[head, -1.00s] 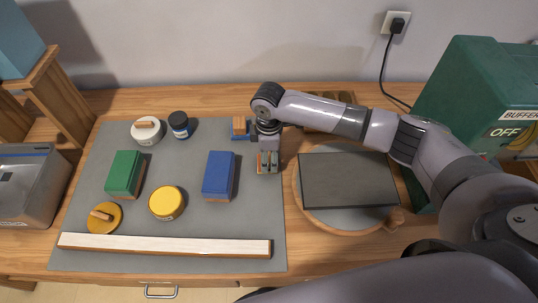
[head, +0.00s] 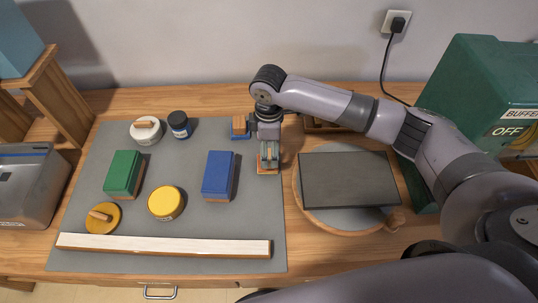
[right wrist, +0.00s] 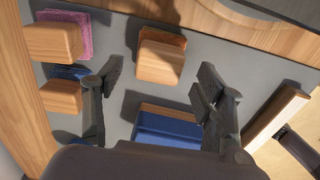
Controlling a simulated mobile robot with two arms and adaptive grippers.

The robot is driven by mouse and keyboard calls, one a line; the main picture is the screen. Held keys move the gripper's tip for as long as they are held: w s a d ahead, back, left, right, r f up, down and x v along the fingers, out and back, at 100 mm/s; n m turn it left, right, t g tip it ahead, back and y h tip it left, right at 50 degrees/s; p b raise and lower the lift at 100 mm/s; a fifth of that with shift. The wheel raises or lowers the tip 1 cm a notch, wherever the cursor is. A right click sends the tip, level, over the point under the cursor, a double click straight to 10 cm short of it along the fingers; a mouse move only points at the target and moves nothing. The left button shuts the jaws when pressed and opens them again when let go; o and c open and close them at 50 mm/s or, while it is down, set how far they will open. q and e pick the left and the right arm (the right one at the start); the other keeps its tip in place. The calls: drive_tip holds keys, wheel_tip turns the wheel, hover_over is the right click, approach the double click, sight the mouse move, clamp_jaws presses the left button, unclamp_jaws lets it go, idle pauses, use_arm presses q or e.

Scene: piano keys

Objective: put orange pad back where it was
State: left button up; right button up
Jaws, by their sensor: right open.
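The orange pad (head: 268,173) lies on the grey mat near its right edge, under a wooden block; mostly the pad's near edge shows in the head view. In the right wrist view, the orange pad (right wrist: 176,37) shows along the far edge of its wooden block (right wrist: 160,62). My right gripper (head: 268,152) is above it, pointing down, and partly hides it. In the right wrist view, the fingers (right wrist: 158,75) are spread wide, one on each side of the block's line, with no contact visible. My left gripper is not in view.
A blue-padded block (head: 240,127) and a pink pad (right wrist: 72,30) are close by. A blue block (head: 218,175) lies to the left. A round board with a dark slab (head: 348,180) is at the right. Yellow jar (head: 166,202) and white bar (head: 165,245) lie left and nearer.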

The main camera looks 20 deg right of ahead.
sight(269, 155)
wheel_tip(269, 155, up, 8)
drive_tip(key=b, duration=0.1)
idle(0.6)
